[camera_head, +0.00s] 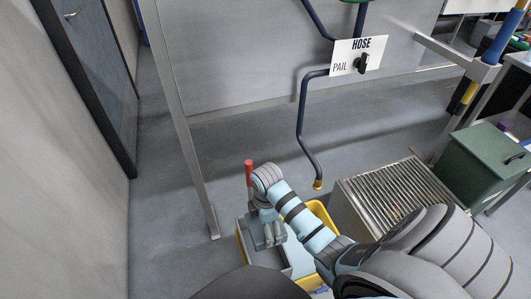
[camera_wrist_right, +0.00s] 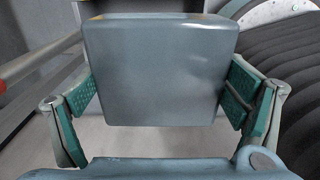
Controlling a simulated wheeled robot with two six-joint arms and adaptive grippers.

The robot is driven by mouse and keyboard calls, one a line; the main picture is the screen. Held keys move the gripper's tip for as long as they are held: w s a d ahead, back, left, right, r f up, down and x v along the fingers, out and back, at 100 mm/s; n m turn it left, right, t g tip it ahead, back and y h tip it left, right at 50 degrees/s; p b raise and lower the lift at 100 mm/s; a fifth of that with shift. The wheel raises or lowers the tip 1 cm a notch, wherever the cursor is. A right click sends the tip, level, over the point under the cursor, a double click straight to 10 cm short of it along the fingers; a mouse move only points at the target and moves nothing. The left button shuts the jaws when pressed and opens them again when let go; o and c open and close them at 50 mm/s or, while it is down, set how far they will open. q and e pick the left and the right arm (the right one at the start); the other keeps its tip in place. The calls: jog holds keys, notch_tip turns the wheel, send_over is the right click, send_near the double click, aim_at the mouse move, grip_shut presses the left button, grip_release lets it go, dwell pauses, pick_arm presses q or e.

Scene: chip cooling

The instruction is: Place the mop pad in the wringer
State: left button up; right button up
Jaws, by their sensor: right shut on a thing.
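My right gripper (camera_head: 270,234) reaches down over the grey wringer (camera_head: 245,240) on the yellow mop bucket (camera_head: 318,211). In the right wrist view its green finger pads (camera_wrist_right: 160,97) stand on either side of a smooth blue-grey slab with rounded corners, which looks like the mop pad (camera_wrist_right: 160,65). The gripper is shut on this slab. How deep the slab sits in the wringer is hidden by the hand and arm. A red-handled lever (camera_head: 249,172) rises beside the wringer. My left gripper is not in view.
A dark hose pipe (camera_head: 301,110) with a brass tip hangs from a grey panel with a HOSE/PAIL sign (camera_head: 357,55). A slatted metal grate (camera_head: 385,195) and a green box (camera_head: 478,160) stand to the right. The floor on the left is clear.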

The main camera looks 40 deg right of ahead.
notch_tip(320, 180, down, 13)
jog(key=b, duration=0.8)
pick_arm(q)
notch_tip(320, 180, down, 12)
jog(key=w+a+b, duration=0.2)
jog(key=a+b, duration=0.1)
pick_arm(e)
send_over(266, 260)
notch_tip(266, 260, down, 5)
notch_tip(266, 260, down, 6)
jog(key=b, duration=0.4)
jog(key=shift+s+f, duration=0.1)
jog(key=shift+f, duration=0.2)
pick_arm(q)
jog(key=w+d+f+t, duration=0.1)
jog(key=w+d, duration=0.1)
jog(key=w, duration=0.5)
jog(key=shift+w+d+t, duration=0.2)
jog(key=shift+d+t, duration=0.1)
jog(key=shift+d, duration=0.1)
pick_arm(e)
jog(key=o, duration=0.8)
jog(key=shift+o, duration=0.2)
